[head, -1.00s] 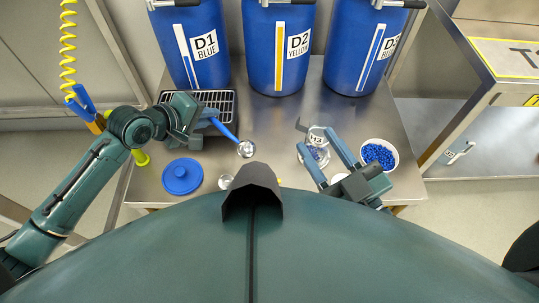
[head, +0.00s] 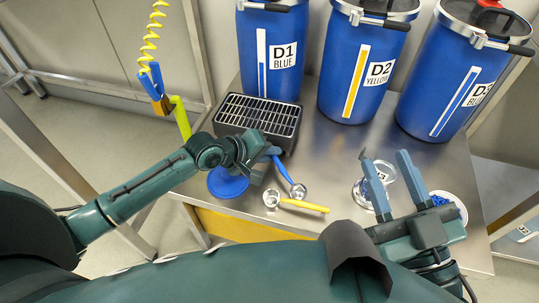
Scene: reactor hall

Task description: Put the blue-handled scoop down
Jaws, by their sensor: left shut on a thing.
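My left gripper (head: 268,153) is shut on the blue handle of the blue-handled scoop (head: 283,170). The scoop slants down to the right, with its shiny metal bowl (head: 298,191) at the lower end. The bowl is just above or on the steel table; I cannot tell whether it touches. A yellow-handled scoop (head: 305,206) lies close in front of it. My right gripper (head: 385,157) is open, its fingers apart over a clear labelled jar (head: 388,173). I cannot tell whether they touch the jar.
A black box with a grated top (head: 258,115) stands behind my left gripper. A blue round lid (head: 227,184) lies left of the scoops. A bowl of blue pellets (head: 461,207) is at the right. Blue drums D1 (head: 272,50), D2 (head: 352,80) and D3 (head: 455,80) stand behind. Bare table lies mid-picture.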

